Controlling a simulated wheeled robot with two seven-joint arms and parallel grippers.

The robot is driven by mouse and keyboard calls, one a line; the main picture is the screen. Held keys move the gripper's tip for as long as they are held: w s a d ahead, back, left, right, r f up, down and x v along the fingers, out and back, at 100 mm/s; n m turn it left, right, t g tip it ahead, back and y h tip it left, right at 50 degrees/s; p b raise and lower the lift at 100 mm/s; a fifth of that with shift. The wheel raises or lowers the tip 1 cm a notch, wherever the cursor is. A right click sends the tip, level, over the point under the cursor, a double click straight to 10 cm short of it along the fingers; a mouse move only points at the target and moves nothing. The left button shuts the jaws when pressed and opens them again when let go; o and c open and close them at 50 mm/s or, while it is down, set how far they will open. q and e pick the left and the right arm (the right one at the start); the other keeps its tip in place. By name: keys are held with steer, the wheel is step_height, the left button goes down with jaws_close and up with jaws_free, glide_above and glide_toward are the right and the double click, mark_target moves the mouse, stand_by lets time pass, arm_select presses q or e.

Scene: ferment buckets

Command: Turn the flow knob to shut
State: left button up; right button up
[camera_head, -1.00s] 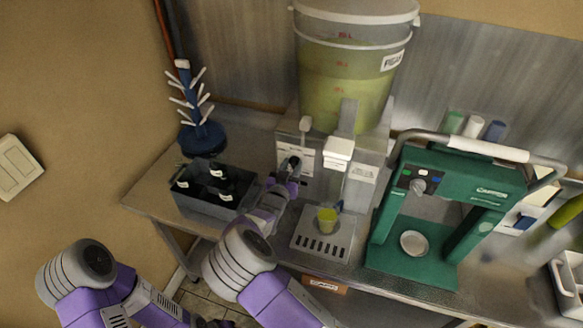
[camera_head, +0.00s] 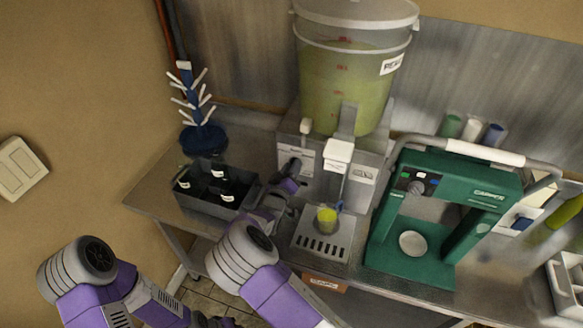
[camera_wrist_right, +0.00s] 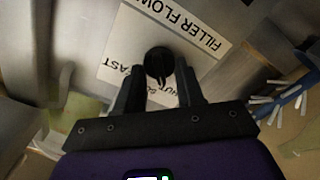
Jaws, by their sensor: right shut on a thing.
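The flow knob (camera_wrist_right: 158,63) is small, round and black, on a white label plate (camera_wrist_right: 120,45) reading "FILLER FLOW" in the right wrist view. "FAST" shows at the plate's lower left; another word, seemingly "SHUT", is partly hidden by a finger. My right gripper (camera_wrist_right: 158,84) has its dark fingers on either side of the knob, shut on it. In the head view, my right gripper (camera_head: 296,172) is at the left front of the grey filler (camera_head: 362,172), largely covering the knob. My left arm is at the bottom left; its fingers are cut off.
A green-filled bucket (camera_head: 343,85) stands on the filler. A yellow-green cup (camera_head: 327,216) sits on the drip tray (camera_head: 310,257) below the spout. A dark crate (camera_head: 198,206) stands left of my right gripper, and a green machine (camera_head: 446,178) stands right.

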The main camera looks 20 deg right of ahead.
steer(key=shift+n, duration=0.5)
steer(key=o, duration=1)
steer(key=v, duration=0.7)
steer(key=shift+s+a, duration=0.2)
steer(key=shift+s, duration=0.05)
